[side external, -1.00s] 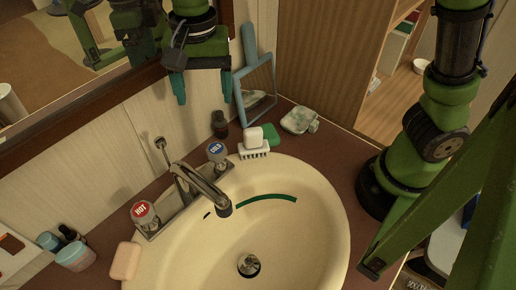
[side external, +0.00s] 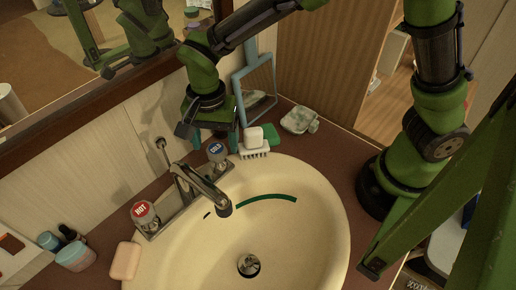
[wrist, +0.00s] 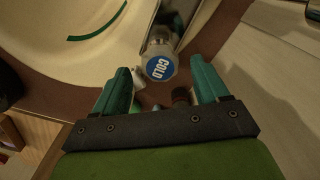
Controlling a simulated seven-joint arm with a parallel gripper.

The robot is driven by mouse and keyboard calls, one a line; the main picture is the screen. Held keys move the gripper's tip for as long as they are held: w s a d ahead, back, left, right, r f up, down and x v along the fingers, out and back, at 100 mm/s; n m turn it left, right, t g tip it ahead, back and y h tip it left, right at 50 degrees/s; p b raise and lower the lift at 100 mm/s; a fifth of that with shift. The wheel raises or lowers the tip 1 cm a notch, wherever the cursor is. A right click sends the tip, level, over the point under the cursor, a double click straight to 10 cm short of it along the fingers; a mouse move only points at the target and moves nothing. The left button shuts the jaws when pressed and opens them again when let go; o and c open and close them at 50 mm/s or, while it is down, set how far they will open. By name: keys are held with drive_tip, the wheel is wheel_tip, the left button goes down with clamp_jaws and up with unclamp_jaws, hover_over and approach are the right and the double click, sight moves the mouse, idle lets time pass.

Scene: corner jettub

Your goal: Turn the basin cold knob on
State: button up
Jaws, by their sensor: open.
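The cold knob (side external: 216,151) is a clear faceted knob with a blue cap marked COLD, at the far end of the faucet (side external: 201,184) on the basin. My gripper (side external: 207,146) is open and low behind the cold knob in the side view. In the wrist view the cold knob (wrist: 160,67) lies just ahead of the gap between my teal fingertips (wrist: 158,75), roughly centred. I cannot tell whether a finger touches it. The hot knob (side external: 144,213) with a red cap is at the near end of the faucet.
A white brush (side external: 253,142) and a green item (side external: 271,135) stand right of my gripper, near a soap dish (side external: 299,120). A blue-framed hand mirror (side external: 257,88) leans on the wall behind.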

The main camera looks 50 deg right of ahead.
drive_tip(key=shift+f, duration=1.2)
drive_tip(key=c, duration=1.1)
drive_tip(key=shift+o, duration=0.2)
drive_tip(key=shift+n, duration=0.3)
drive_tip(key=n, duration=0.3)
drive_tip(key=shift+r+n, duration=0.1)
drive_tip(key=shift+n, duration=2.4)
